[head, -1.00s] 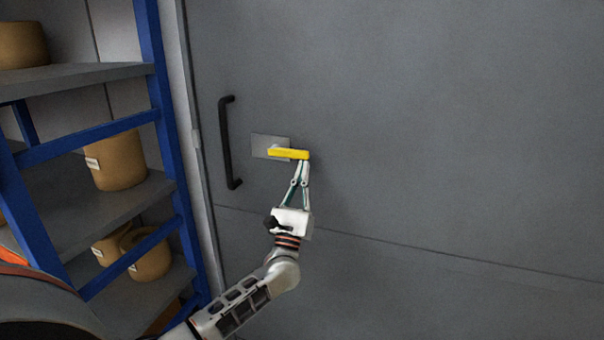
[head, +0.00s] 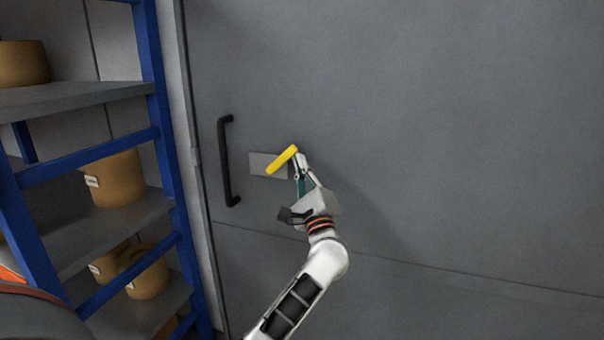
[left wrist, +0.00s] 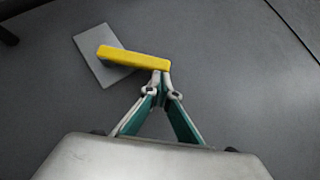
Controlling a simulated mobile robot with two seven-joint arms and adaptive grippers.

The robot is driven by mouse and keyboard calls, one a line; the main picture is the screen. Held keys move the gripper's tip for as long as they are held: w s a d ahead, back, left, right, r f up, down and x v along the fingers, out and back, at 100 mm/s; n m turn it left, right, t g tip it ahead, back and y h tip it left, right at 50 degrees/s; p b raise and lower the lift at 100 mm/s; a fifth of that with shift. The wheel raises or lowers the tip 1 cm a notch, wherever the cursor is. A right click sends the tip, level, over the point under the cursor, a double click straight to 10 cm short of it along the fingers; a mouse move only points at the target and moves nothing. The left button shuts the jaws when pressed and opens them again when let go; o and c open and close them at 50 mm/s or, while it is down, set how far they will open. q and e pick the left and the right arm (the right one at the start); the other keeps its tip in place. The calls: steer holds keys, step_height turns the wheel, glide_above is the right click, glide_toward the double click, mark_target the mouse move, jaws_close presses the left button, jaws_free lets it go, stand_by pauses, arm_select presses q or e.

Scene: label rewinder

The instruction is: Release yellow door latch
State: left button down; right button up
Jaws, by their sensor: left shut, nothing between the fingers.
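The yellow door latch (head: 282,160) sits on a light grey plate (head: 259,162) on the grey door. It is tilted, with its right end higher than its left end. My left gripper (head: 299,157) is shut and empty, with its fingertips at the right end of the latch, just below it. In the left wrist view, the latch (left wrist: 132,57) crosses in front of its plate (left wrist: 96,70), and my shut fingertips (left wrist: 163,74) are at its right end, seeming to touch it. My right gripper is not in view.
A black vertical door handle (head: 227,160) is left of the latch. A blue-framed shelf rack (head: 176,150) with brown rolls (head: 118,180) stands to the left of the door. The door surface (head: 450,130) to the right is bare.

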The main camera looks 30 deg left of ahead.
mark_target(290, 148)
arm_select(q)
steer(key=r+n+g, duration=0.1)
steer(key=n, duration=0.1)
steer(key=a+r+n+g, duration=0.1)
steer(key=n+g, duration=0.1)
steer(key=shift+s+a+r, duration=0.15)
steer(key=shift+r, duration=0.15)
steer(key=shift+s+a+r+n+g+h, duration=0.15)
steer(key=shift+a+r+n+g+h, duration=0.25)
steer(key=shift+a+r+n+g, duration=0.45)
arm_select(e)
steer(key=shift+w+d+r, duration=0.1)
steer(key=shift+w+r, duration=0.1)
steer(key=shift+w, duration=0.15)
arm_select(q)
steer(key=shift+d+f, duration=0.2)
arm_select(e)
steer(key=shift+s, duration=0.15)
